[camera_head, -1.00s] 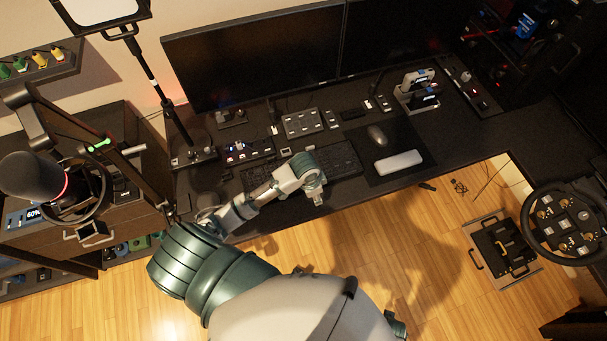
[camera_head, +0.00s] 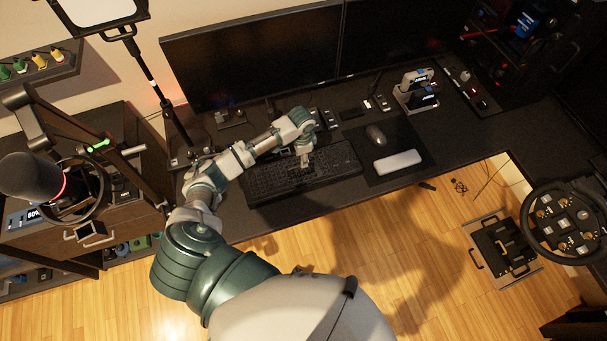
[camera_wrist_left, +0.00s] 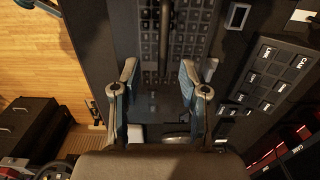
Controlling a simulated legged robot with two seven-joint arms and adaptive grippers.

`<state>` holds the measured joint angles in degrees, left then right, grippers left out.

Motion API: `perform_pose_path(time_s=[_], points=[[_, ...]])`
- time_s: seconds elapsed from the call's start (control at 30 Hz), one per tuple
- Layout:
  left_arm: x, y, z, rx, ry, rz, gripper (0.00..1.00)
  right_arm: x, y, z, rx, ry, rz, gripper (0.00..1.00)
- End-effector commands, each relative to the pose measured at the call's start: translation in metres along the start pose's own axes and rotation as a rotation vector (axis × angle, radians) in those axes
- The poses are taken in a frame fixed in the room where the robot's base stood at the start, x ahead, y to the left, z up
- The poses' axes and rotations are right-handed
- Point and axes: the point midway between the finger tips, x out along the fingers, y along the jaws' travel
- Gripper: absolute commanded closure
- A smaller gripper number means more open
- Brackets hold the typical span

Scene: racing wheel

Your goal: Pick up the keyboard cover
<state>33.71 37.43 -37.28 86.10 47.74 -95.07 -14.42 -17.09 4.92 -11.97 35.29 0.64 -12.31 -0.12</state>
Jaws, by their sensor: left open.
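The dark keyboard (camera_head: 265,184) lies on the black desk, left of the mouse pad. In the left wrist view, its rows of keys (camera_wrist_left: 190,35) show, with a dark raised bar (camera_wrist_left: 165,40) running over their middle. The bar seems to belong to the keyboard cover, but I cannot make out the cover's edges. My left gripper (camera_head: 304,163) points down over the middle of the keyboard. In the left wrist view its two fingers (camera_wrist_left: 158,72) are apart, with the bar's near end between or just below them. Whether they touch it I cannot tell. My right gripper is not in view.
The monitors (camera_head: 255,65) stand behind the keyboard. A mouse (camera_head: 376,135) and a pale wrist rest (camera_head: 398,162) lie to its right. A button panel (camera_wrist_left: 272,80) is close beside it. A microphone (camera_head: 35,178) and lamp stand (camera_head: 160,95) are at left.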

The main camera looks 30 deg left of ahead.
Motion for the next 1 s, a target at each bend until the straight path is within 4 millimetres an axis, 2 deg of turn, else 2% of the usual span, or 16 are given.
perform_pose_path(time_s=[0.07,0.27,0.5,0.6,0.8,0.83,1.0], points=[[0.011,-0.002,0.002,-0.002,0.0,0.002,0.56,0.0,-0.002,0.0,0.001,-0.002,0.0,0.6],[0.027,-0.003,0.002,-0.002,0.001,0.002,0.56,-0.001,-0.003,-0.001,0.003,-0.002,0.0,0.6],[0.063,-0.001,-0.001,-0.002,-0.001,0.001,0.56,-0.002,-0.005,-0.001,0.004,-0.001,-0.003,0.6],[0.07,0.001,-0.003,-0.001,-0.001,-0.001,0.56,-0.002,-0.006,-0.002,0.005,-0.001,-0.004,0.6],[0.07,0.001,-0.003,0.0,0.0,-0.003,0.56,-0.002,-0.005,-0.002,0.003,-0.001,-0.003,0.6],[0.07,0.001,-0.003,-0.001,0.0,-0.002,0.59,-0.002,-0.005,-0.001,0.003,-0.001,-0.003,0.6],[0.071,-0.001,-0.001,-0.001,0.001,-0.001,1.0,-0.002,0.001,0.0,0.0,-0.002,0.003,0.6]])
